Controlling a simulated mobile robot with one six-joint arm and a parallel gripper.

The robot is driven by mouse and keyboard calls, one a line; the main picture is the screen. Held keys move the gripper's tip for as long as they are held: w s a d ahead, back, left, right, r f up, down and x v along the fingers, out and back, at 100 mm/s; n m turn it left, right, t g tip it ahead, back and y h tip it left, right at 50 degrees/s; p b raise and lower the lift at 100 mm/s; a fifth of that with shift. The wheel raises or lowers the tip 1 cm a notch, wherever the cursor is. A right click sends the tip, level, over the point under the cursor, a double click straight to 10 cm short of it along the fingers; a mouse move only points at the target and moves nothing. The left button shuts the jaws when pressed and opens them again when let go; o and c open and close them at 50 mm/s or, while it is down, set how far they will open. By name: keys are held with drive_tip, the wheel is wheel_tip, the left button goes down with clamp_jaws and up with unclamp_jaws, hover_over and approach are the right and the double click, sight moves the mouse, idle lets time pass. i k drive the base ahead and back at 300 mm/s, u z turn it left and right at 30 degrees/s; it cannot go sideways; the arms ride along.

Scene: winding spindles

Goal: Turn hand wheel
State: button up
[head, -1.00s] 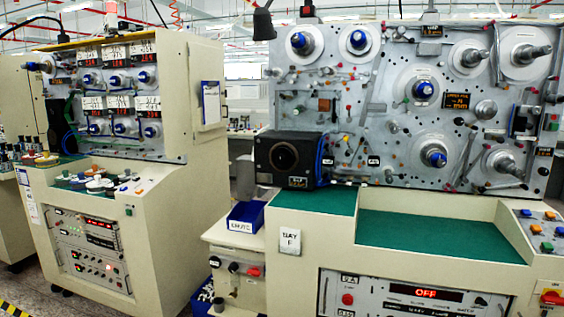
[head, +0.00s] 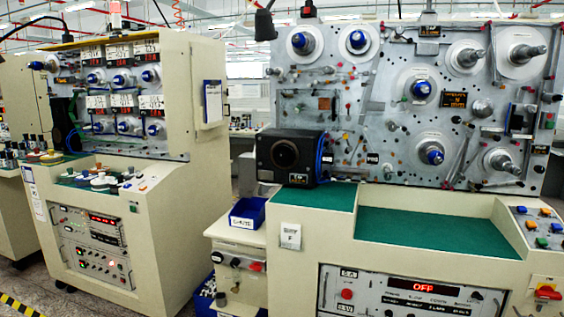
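My gripper is not in view. I cannot tell which part is the hand wheel. The right winding machine has an upright grey panel (head: 300,115) with several round spindles on pale discs. One blue-capped spindle (head: 303,42) is at the panel's upper left, and another (head: 431,153) is at its lower middle. Silver spindles stand on the right side, one at the upper right (head: 524,59) and one at the lower right (head: 503,163). A small grey round knob (head: 481,108) sits between them. A red rotary handle (head: 547,292) is at the machine's lower right corner.
A bare green work surface (head: 440,232) lies below the panel. A black box with a round opening (head: 287,156) stands at its left. A display reading OFF (head: 424,286) is below. A second machine (head: 170,120) stands left, with a blue bin (head: 247,213) between them. Some floor shows at lower left.

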sight(284, 155)
drive_tip(key=k, duration=1.25)
drive_tip(key=u, duration=0.05)
drive_tip(key=i, duration=1.1)
drive_tip(key=u, duration=1.05)
drive_tip(key=i, duration=0.9)
drive_tip(key=u, duration=0.6)
